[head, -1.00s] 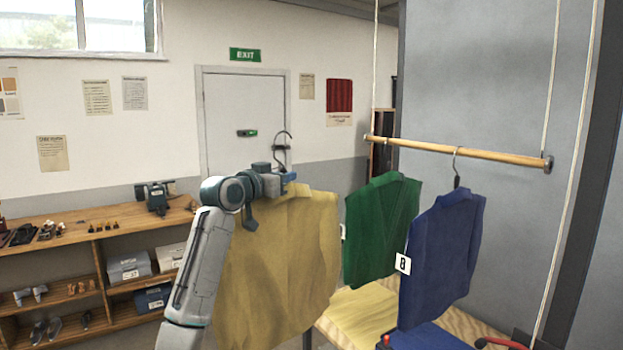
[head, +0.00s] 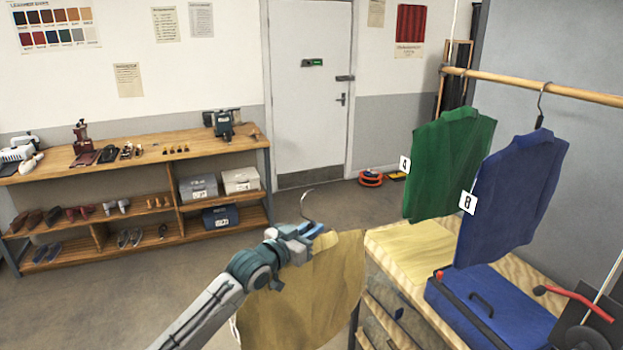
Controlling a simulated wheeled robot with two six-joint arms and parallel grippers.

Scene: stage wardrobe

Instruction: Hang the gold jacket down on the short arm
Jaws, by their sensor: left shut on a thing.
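The gold jacket (head: 305,300) hangs from my left gripper (head: 312,238), which is shut on it near the top, below its bare hanger hook (head: 306,202). The jacket is in the lower middle of the head view, partly behind my left arm, left of the wooden chest and clear of any rail. A wooden rail (head: 540,86) hangs on ropes at the upper right. A green jacket (head: 448,165) and a blue jacket (head: 512,200) with white tags hang there. I cannot make out a separate short arm. My right gripper is not in view.
A wooden chest (head: 400,262) stands below the jackets, with a yellow cloth, a blue case (head: 490,305) and a red-handled tool (head: 580,300) on top. A shoe workbench (head: 140,155) lines the back wall. The floor before the door (head: 308,90) is mostly clear.

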